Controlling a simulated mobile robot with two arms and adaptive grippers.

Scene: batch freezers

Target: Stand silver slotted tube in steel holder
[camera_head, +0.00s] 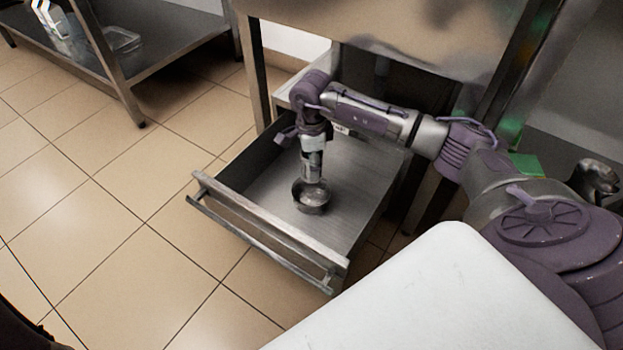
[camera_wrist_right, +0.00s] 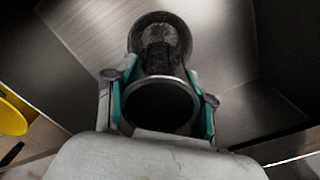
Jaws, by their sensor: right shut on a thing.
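The steel holder (camera_head: 312,203) is a small round cup on the floor of an open steel drawer. It shows as a dark round shape in the right wrist view (camera_wrist_right: 178,28). My right gripper (camera_head: 312,172) points straight down over it. In the right wrist view the teal-padded fingers (camera_wrist_right: 160,100) are shut on the silver slotted tube (camera_wrist_right: 160,77), whose near end is a dark round opening with a pale rim. The tube's far end overlaps the holder's circle; I cannot tell whether it is inside or just above. Slots are not clear. My left gripper is out of view.
The open drawer (camera_head: 345,232) has raised walls and a front handle bar (camera_head: 255,240), with bare floor around the holder. A steel counter (camera_head: 400,35) stands above and behind. A white surface (camera_head: 450,295) fills the lower right. A lower shelf (camera_head: 170,50) is at the upper left.

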